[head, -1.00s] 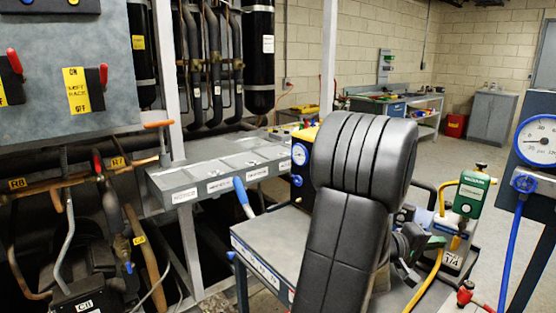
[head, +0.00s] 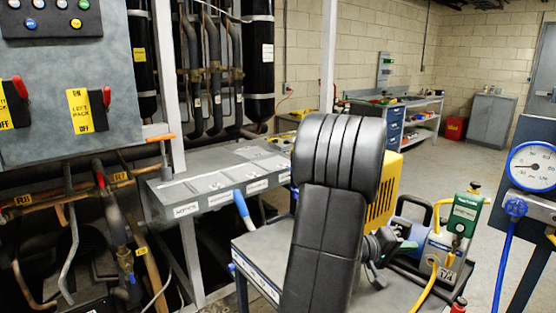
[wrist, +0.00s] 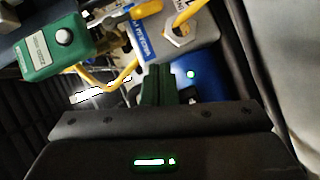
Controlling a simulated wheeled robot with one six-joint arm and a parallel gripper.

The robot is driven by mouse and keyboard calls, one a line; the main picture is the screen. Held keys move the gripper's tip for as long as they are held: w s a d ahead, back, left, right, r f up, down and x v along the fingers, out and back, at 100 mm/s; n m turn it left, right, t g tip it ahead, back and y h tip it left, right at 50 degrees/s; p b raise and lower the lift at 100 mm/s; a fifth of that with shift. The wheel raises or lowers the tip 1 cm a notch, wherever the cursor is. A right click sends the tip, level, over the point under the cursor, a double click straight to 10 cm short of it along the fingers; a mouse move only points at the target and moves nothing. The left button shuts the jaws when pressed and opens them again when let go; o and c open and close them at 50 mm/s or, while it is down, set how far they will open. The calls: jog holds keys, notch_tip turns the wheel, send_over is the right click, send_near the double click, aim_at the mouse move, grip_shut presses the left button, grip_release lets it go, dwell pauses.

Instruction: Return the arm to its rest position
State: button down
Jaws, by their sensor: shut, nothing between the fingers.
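My arm (head: 325,220), in black padded covers, rises from the bottom middle of the head view and bends over at the top. My gripper (wrist: 157,85) shows in the wrist view as narrow dark green fingers, closed together with nothing held. In the head view, the wrist end sits beside the right of the arm, partly hidden by it, above the grey cart. In the wrist view, a green device (wrist: 55,47) is at upper left and a grey body with a blue label (wrist: 143,35) lies beyond the fingers.
A grey cart top (head: 262,250) carries a yellow machine (head: 384,200) and a green device (head: 463,213) near my arm. A gauge panel (head: 535,165) stands at right. A grey shelf (head: 215,190) and switch cabinet (head: 65,115) are at left. Open floor (head: 440,165) lies behind.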

jog(key=v, duration=0.7)
jog(key=shift+b, duration=0.35)
jog(key=shift+s+a+r, duration=0.1)
jog(key=shift+a+r, duration=0.05)
